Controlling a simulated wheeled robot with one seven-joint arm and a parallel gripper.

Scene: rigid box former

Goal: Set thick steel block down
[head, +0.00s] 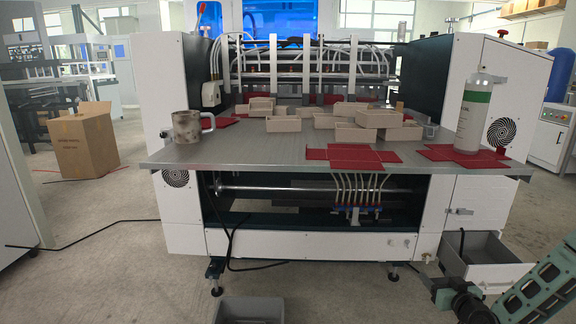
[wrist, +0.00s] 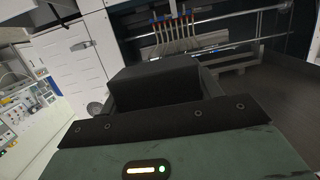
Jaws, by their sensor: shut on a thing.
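The thick steel block (wrist: 153,84) is a dark, nearly black box-shaped piece in the middle of the wrist view. My gripper (wrist: 157,92) is shut on it, with a finger at each side. The block's lower part is hidden behind the dark gripper plate. In the head view only part of my green arm shows at the bottom right, and I cannot make out the block there. The block is in front of the lower part of the machine, near its white cabinet (wrist: 72,55). I cannot tell whether it touches anything below.
The machine's steel table (head: 235,150) holds a metal mug (head: 186,129), several beige box trays (head: 365,135), red flat blanks (head: 350,157) and a white-green bottle (head: 473,120). An open grey drawer (head: 492,272) juts out at lower right. A grey bin (head: 250,308) stands on the floor.

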